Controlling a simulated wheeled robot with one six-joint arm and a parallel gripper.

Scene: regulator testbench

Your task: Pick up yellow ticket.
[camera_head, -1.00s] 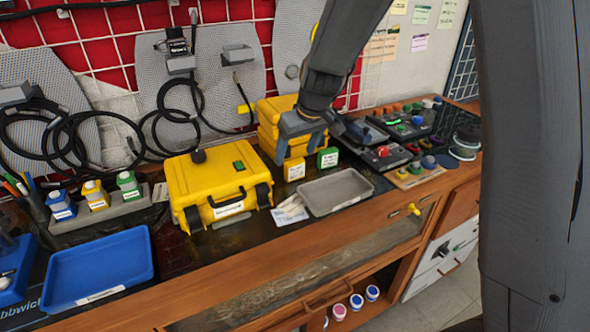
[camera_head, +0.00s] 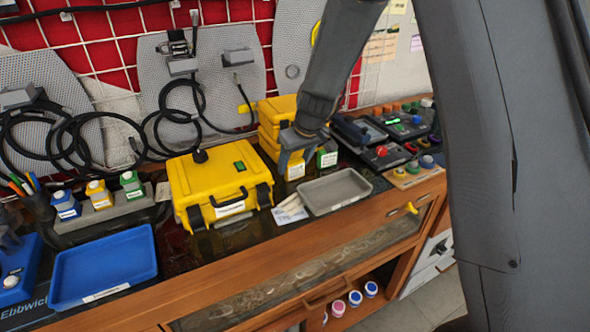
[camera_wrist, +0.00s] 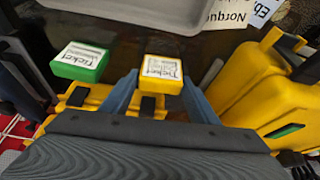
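The yellow ticket (camera_head: 296,171) is a small block with a white label, standing on the dark bench top behind the grey tray. In the wrist view the yellow ticket (camera_wrist: 161,74) shows between my two blue-grey fingers. My gripper (camera_head: 297,155) is open just above it and partly covers it in the head view. In the wrist view my gripper (camera_wrist: 160,88) has a finger on each side of the ticket. I cannot tell whether either finger touches it. A green ticket (camera_head: 327,157) stands to its right; in the wrist view the green ticket (camera_wrist: 80,62) is left.
A yellow case (camera_head: 212,185) stands left of the ticket, and stacked yellow cases (camera_head: 277,108) stand behind it. The grey tray (camera_head: 335,208) is in front, with a paper and white items beside it. Control boxes (camera_head: 383,152) crowd the right. A blue tray (camera_head: 103,291) lies far left.

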